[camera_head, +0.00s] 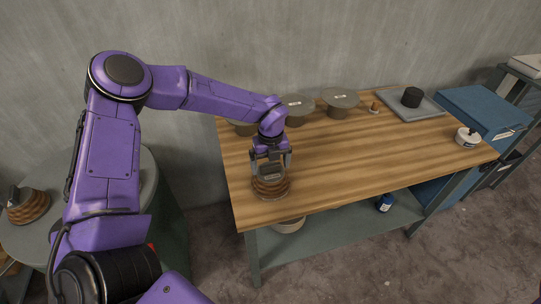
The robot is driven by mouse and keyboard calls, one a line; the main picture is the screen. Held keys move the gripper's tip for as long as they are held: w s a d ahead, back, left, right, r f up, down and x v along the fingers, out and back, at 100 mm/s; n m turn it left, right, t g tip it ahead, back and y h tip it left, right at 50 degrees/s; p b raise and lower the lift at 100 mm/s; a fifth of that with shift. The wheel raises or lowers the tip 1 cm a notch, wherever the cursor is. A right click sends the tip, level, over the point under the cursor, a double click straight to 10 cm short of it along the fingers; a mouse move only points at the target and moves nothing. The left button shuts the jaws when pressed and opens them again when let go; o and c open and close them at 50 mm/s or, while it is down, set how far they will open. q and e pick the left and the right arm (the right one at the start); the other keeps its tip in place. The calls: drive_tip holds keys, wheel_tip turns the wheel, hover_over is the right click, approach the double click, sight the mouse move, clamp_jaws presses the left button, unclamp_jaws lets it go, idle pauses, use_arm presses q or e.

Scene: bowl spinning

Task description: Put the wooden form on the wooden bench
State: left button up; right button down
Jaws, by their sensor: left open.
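The wooden bench (350,160) stands right of centre, with a brown plank top on grey legs. A ribbed brown wooden form (270,189) sits upright on the bench near its left front corner. My left gripper (271,176) points down directly over it, fingers open at its top. The fingers hide part of the form's top, and I cannot tell whether they touch it. A similar ribbed brown piece (28,208) sits at the far left on a round grey surface (55,243). My right gripper is out of view.
Several grey-topped round forms (340,98) line the bench's back edge. A grey tray (415,109) holds a black cylinder (411,97). A white tub (467,137) stands at the right end. The bench's middle is clear. A blue cabinet (480,108) stands right.

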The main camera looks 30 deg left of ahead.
use_arm(q)
wheel_tip(320, 180, up, 12)
drive_tip(key=b, duration=0.1)
drive_tip(key=shift+f+b, duration=0.15)
drive_tip(key=shift+b, duration=0.2)
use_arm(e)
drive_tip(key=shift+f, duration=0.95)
